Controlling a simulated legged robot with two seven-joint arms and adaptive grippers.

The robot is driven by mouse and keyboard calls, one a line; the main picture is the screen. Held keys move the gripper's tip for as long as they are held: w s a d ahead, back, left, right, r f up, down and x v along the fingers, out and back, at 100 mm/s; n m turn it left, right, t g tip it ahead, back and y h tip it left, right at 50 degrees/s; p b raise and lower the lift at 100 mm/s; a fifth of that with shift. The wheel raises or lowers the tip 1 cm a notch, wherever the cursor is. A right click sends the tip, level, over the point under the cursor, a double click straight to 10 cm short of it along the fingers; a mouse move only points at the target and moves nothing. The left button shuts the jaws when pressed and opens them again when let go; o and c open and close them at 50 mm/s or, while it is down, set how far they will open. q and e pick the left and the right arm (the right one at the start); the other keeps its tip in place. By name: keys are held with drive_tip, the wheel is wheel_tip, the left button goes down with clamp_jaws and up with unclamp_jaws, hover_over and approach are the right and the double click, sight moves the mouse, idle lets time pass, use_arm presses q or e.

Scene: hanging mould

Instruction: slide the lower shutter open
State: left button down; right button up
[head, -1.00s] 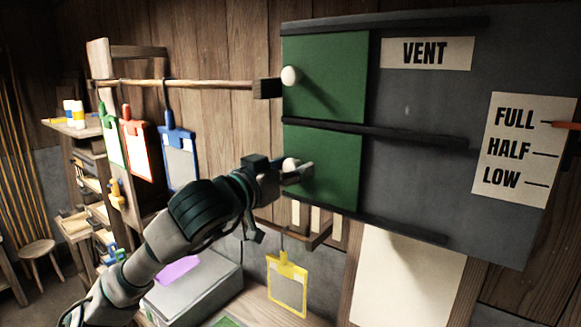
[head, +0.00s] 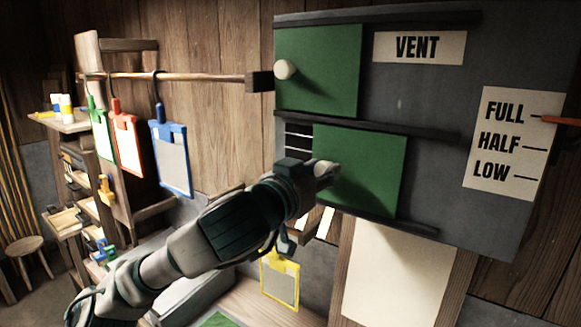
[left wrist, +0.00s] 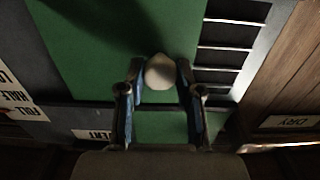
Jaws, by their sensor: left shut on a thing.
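The lower shutter (head: 372,172) is a green panel between two dark rails, standing to the right of the rail's left end. Slats of the vent opening (head: 298,140) show at its left. My left gripper (head: 322,172) is at the shutter's left part, over its knob. In the left wrist view the pale knob (left wrist: 160,72) sits between the two fingers of my left gripper (left wrist: 160,85), which is shut on it. The upper shutter (head: 325,70) is green too, with a white knob (head: 285,69), and covers the left end of its track. My right gripper is not in view.
A VENT label (head: 419,47) and a FULL/HALF/LOW card (head: 508,143) with an orange pointer (head: 562,120) are on the grey board. Coloured clipboards hang from a rod (head: 175,77) at left. A yellow clipboard (head: 280,280) hangs below my forearm.

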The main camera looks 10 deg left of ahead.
use_arm(q)
drive_tip(key=s+d, duration=0.1)
drive_tip(key=d, duration=0.3)
drive_tip(key=s+d, duration=0.1)
drive_tip(key=d, duration=0.2)
drive_tip(key=shift+s, duration=0.3)
drive_tip(key=shift+w+a+f, duration=0.1)
drive_tip(key=shift+w+a, duration=0.05)
drive_tip(key=shift+a, duration=0.1)
drive_tip(key=shift+w+a, duration=0.1)
drive_tip(key=shift+a, duration=0.2)
drive_tip(key=shift+d, duration=0.25)
drive_tip(key=c, duration=1.1)
unclamp_jaws()
drive_tip(key=shift+s+d, duration=0.2)
drive_tip(key=o, duration=0.3)
drive_tip(key=shift+d, duration=0.3)
drive_tip(key=shift+s+a, duration=0.15)
drive_tip(key=shift+a, duration=0.05)
approach(370, 174)
drive_tip(key=v, duration=0.5)
drive_tip(key=shift+s, duration=0.35)
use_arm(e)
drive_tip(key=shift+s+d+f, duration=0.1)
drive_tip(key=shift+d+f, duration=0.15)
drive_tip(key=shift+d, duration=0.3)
